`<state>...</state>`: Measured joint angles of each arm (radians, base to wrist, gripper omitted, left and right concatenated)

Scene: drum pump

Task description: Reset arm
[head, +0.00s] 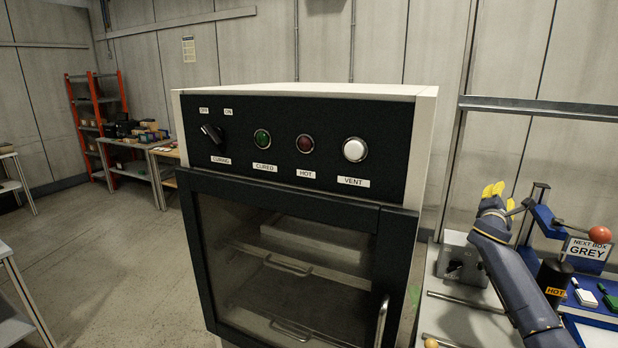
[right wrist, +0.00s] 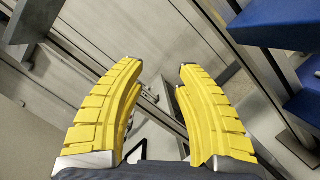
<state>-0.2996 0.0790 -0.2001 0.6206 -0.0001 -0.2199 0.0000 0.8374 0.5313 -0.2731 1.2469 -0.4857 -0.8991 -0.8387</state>
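My right gripper (head: 494,191) is raised at the right of the head view, above the workbench, with its yellow fingers pointing up and away. In the right wrist view its two yellow fingers (right wrist: 160,70) stand apart with nothing held between them. My right arm (head: 512,285) comes in from the lower right. My left gripper and left arm do not show.
A curing cabinet (head: 300,142) with a black control panel and a shut glass door fills the middle. On the right bench are a grey block (head: 458,262), a black "HOT" container (head: 553,282), and a blue stand with a red-knobbed lever (head: 599,234). Orange shelves (head: 97,115) stand far left.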

